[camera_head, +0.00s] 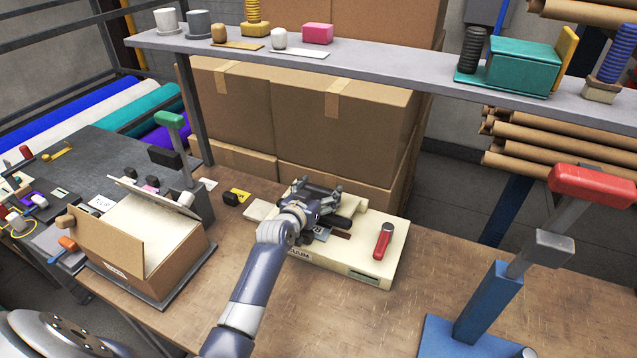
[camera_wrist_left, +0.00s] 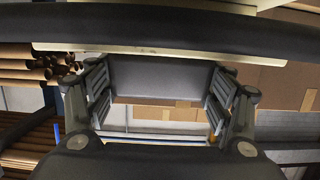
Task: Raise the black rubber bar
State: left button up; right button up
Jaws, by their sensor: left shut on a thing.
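My left gripper (camera_head: 320,187) is over the back left part of a cream board (camera_head: 345,268) on the wooden bench. In the left wrist view a plain dark grey block, which I take for the black rubber bar (camera_wrist_left: 160,76), fills the space between the two ribbed finger pads. The gripper is shut on it. In the head view my wrist and fingers hide most of the bar, and whether it touches the board cannot be told. My right gripper is not in view.
An open cardboard box (camera_head: 120,245) stands to the left, and a blue press with a red handle (camera_head: 592,186) at the right. A grey shelf (camera_head: 400,68) crosses behind. Bench front is clear.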

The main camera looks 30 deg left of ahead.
pick_arm(q)
jog(key=shift+w+a+r+p, duration=0.15)
jog(key=shift+w+r, duration=0.1)
jog(key=shift+r, duration=0.25)
jog(key=shift+w+r+p, duration=0.15)
jog(key=shift+w+r, duration=0.05)
jog(key=shift+r, duration=0.3)
jog(key=shift+w+r, duration=0.35)
jog(key=shift+w, duration=0.5)
jog(key=shift+w+r, duration=0.15)
jog(key=shift+r, duration=0.25)
jog(key=shift+w, duration=0.15)
jog(key=o, duration=1.5)
jog(key=shift+w+f, duration=0.3)
jog(key=shift+f, duration=0.2)
